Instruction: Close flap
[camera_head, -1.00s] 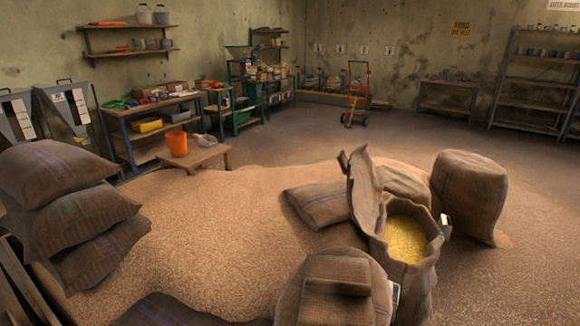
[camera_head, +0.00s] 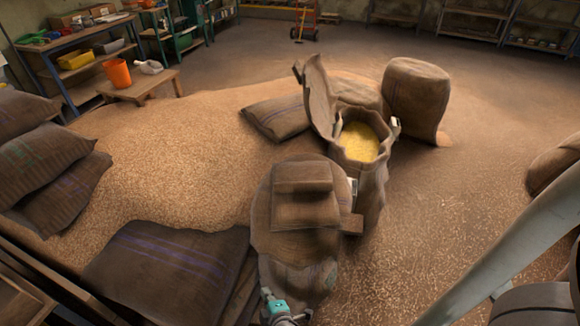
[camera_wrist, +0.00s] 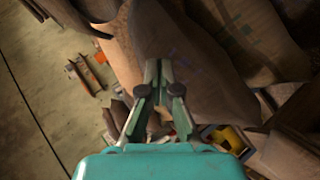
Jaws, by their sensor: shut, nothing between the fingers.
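An open burlap sack (camera_head: 372,185) full of yellow grain (camera_head: 359,141) stands right of centre in the head view. Its tall stiff flap (camera_head: 319,98) stands up at the left of the mouth, leaving the grain uncovered. A nearer closed sack (camera_head: 290,240) has a folded top with a blocky piece on it. My teal gripper (camera_head: 268,294) shows at the bottom edge, in front of the nearer sack and well away from the flap. In the wrist view my gripper (camera_wrist: 158,65) is shut and empty, its tips over brown sackcloth (camera_wrist: 185,45). I cannot tell whether they touch it.
Loose grain (camera_head: 170,150) covers the floor left of the sacks. A dark sack (camera_head: 165,270) lies at the front left, and a full sack (camera_head: 416,100) stands behind the open one. A low table with an orange bucket (camera_head: 117,73) is at the back left. Floor at right is mostly clear.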

